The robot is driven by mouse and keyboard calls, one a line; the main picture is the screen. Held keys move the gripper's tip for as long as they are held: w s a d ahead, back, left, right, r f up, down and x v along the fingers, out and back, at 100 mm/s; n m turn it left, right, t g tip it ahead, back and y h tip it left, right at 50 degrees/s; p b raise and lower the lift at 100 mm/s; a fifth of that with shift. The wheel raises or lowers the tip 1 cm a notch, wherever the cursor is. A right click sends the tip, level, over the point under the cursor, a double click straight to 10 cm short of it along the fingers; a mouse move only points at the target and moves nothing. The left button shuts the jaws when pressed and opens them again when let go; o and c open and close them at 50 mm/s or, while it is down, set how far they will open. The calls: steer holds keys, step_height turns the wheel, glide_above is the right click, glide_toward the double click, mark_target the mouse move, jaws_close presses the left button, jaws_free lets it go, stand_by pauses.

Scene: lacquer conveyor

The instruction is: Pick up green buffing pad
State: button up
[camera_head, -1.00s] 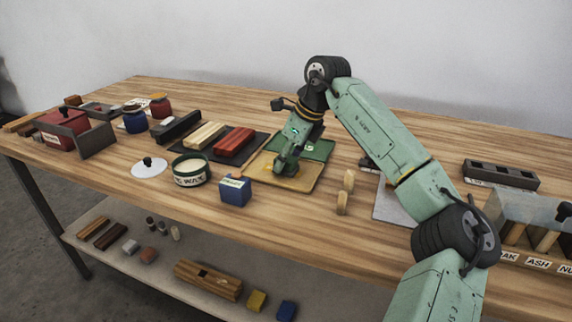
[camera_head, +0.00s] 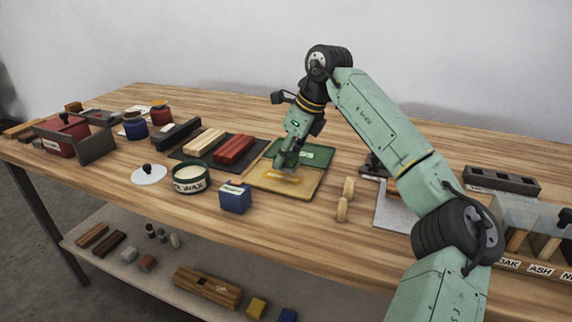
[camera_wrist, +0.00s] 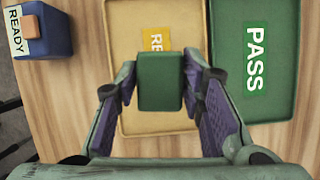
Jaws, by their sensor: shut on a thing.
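The green buffing pad (camera_wrist: 160,85) is a small dark green block between my gripper's two fingers in the wrist view. My gripper (camera_wrist: 160,70) is shut on it from both sides. In the head view my gripper (camera_head: 284,166) is above the yellow tray (camera_head: 255,178), and the pad is hard to make out there. The yellow tray (camera_wrist: 130,110) shows beneath the pad in the wrist view, its label partly hidden by the pad. The green tray marked PASS (camera_wrist: 257,100) is to its right.
A blue box (camera_head: 235,200) marked READY and a green-rimmed wax tin (camera_head: 190,187) stand left of the trays. Red and pale blocks lie on a dark mat (camera_head: 252,155). Bare wood lies in front of the trays.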

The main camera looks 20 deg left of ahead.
step_height(320, 180, up, 25)
steer(key=p, duration=0.4)
steer(key=shift+f+p, duration=0.15)
steer(key=shift+p, duration=0.15)
